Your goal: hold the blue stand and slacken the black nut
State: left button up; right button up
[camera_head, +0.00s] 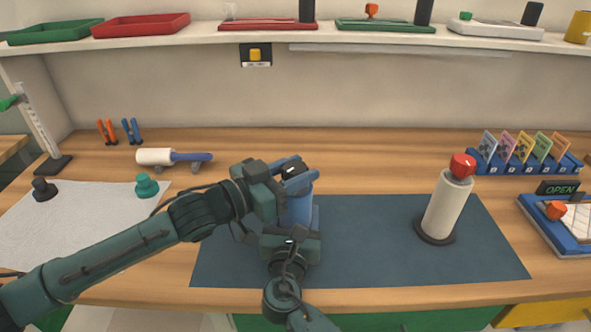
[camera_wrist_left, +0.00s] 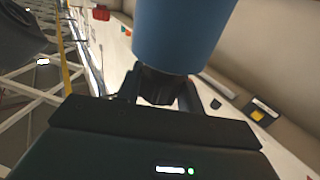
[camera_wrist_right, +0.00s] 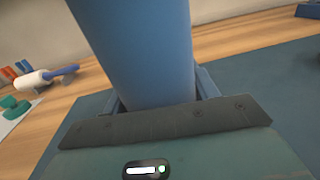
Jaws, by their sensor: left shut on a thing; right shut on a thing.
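The blue stand (camera_head: 298,208) is upright on the dark blue mat, partly hidden by my grippers. My left gripper (camera_head: 292,174) comes from the left and is at the stand's top. In the left wrist view, its fingers are shut on the black nut (camera_wrist_left: 158,86) at the end of the blue stand (camera_wrist_left: 183,35). The nut is hidden in the head view. My right gripper (camera_head: 296,232) is lower, on the near side of the stand. In the right wrist view, its fingers are shut around the blue stand (camera_wrist_right: 140,50).
A cream cylinder (camera_head: 446,207) with a red top stands at the mat's right. The blue mat (camera_head: 370,250) is clear between. A white sheet (camera_head: 70,230) with a green knob (camera_head: 146,186) and a black knob (camera_head: 44,190) lies left. A shelf (camera_head: 300,42) runs above the back.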

pick_arm(q)
jog(key=shift+s+d+n+t+y, duration=0.2)
jog(key=shift+n+t+y, duration=0.1)
jog(key=shift+t, duration=0.1)
jog(key=shift+n+t+y, duration=0.6)
jog(key=shift+t, duration=0.1)
jog(key=n+t+y, duration=0.2)
jog(key=y, duration=0.1)
jog(key=shift+w+n, duration=0.1)
jog(key=shift+n, duration=0.3)
jog(key=shift+w+a+n+t+y, duration=0.1)
jog(key=shift+a+n+t+y, duration=0.15)
jog(key=shift+t+y, duration=0.35)
jog(key=o, duration=1)
jog(key=v, duration=1.2)
